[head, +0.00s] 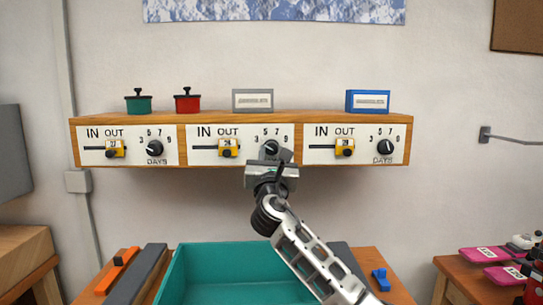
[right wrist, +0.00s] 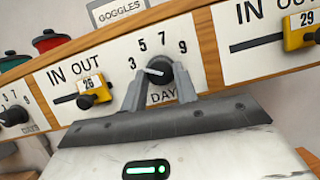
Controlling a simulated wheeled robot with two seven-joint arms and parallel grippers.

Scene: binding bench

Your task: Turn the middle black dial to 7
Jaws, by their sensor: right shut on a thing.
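The middle black dial (head: 271,146) sits on the white middle panel of the wooden shelf front. In the right wrist view the dial (right wrist: 161,70) has its white pointer toward the 3; the marks 3, 5, 7 and 9 arc above it. My right gripper (head: 272,163) reaches up from below. In the right wrist view its two fingers (right wrist: 160,90) stand on either side of the dial and are shut on it. The gripper covers part of the DAYS label. My left gripper is not in view.
Like panels with a left dial (head: 154,149) and a right dial (head: 386,147) flank the middle one. A yellow slider (head: 228,148) is just left of the middle dial. A teal bin (head: 215,270) stands below. The wall under the shelf is clear.

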